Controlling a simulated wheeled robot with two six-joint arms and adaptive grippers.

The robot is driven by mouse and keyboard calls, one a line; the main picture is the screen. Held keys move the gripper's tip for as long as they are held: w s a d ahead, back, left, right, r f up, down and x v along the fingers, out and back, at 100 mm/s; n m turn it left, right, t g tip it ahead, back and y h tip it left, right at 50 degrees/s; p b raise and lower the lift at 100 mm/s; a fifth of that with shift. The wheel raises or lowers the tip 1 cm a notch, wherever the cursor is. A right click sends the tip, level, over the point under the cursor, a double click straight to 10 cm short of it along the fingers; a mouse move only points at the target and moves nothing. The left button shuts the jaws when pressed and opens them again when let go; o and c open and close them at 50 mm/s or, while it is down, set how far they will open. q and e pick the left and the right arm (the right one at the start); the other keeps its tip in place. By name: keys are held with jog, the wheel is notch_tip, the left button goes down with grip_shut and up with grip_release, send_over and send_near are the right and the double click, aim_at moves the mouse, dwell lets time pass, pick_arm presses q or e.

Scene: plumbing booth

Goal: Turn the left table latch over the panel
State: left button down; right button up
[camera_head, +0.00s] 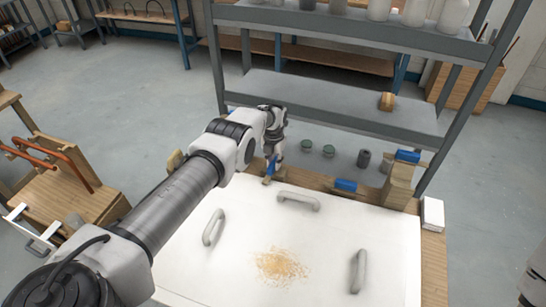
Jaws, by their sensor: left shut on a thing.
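The white panel (315,235) lies flat on the wooden table, with grey handles on it. A blue latch (270,168) is at the panel's far edge, left of the middle. My left gripper (273,163) reaches down to this latch from above and is shut on it. The gripper and arm partly hide the latch, so its exact angle over the panel is hard to tell. A second blue latch (345,185) sits further right along the same edge. My right gripper is out of view.
A grey shelf rack (330,102) stands just behind the table. A wooden block (398,184) with a blue piece on top and a white box (432,214) stand at the far right corner. Sawdust (280,266) lies on the panel. A wooden stand (70,195) is at left.

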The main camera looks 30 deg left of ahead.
aim_at(273, 162)
pick_arm(q)
jog(key=shift+w+r, duration=0.1)
jog(key=shift+r, duration=0.05)
jog(key=c, duration=1)
grip_release()
jog(key=shift+c, duration=0.2)
notch_tip(273, 162, up, 7)
jog(key=shift+r, duration=0.15)
jog(key=shift+a, duration=0.1)
